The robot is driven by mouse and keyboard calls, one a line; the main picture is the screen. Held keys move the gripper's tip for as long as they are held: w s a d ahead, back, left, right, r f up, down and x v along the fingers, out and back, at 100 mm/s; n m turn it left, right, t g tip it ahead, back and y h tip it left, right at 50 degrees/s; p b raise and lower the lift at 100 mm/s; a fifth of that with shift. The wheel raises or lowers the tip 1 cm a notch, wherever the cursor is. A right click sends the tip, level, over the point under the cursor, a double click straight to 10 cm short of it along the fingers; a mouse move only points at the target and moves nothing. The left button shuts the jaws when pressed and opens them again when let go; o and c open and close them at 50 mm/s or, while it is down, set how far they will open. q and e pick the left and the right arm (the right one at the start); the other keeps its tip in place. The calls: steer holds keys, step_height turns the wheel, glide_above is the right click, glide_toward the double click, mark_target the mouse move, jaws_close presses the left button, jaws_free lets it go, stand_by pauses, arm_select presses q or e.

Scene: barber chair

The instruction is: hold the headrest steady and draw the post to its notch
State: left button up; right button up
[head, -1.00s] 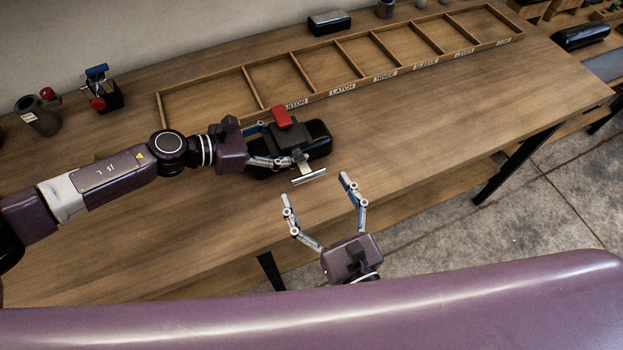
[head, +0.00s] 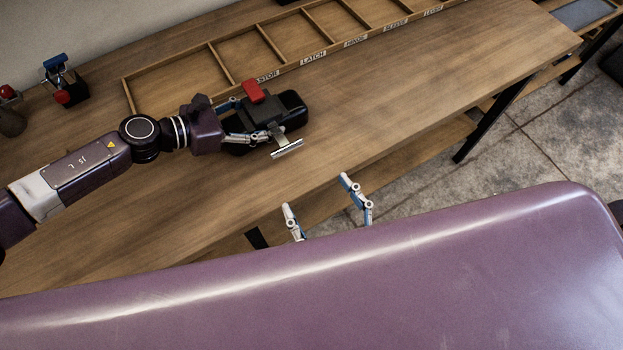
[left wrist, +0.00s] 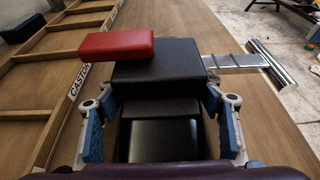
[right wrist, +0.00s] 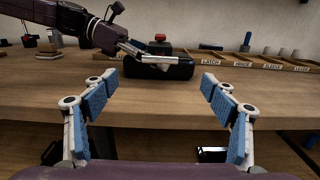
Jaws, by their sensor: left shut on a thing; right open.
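The headrest (head: 292,108) is a black cushion lying on the workbench, with a dark block and a red lever (head: 255,92) on it. A silver post (left wrist: 235,61) runs out of the block and ends in a silver crossbar (head: 287,149). My left gripper (head: 258,119) is shut on the headrest's dark block (left wrist: 165,65), one finger on each side. My right gripper (head: 316,193) is open and empty, off the bench's front edge and apart from the crossbar. In the right wrist view the crossbar (right wrist: 158,60) shows beyond its spread fingers. The notch cannot be made out.
A wooden tray (head: 228,77) with labelled compartments lies behind the headrest. A small block with a red knob and blue lever (head: 65,82) stands at the back left. The bench top (head: 400,110) right of the headrest is clear.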

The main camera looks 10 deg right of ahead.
mark_target(289, 151)
steer(key=x, duration=1.3)
steer(key=shift+w, duration=0.2)
steer(key=shift+c, duration=0.3)
